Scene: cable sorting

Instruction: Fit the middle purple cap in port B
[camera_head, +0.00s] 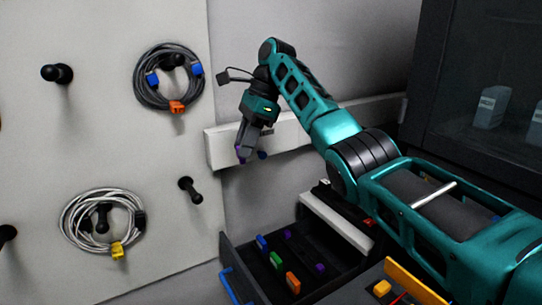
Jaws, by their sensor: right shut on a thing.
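My right gripper (243,153) is shut on a small purple cap (239,158), just in front of the left part of a white strip (217,147) on the wall. Another small dark blue or purple piece (262,155) shows just right of the fingertips, at the strip. I cannot tell whether the held cap touches the strip. The port letters cannot be read, and my gripper hides part of the strip. Two more purple caps, one farther back (287,233) and one nearer (320,268), sit in an open dark drawer (336,249). My left gripper is not in view.
The drawer also holds blue (262,242), green (276,261) and orange (293,283) pieces. A pale board (70,150) at left carries black pegs (57,74) and coiled cables, one dark (146,97) and one light (72,213). A dark cabinet (440,90) stands at right.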

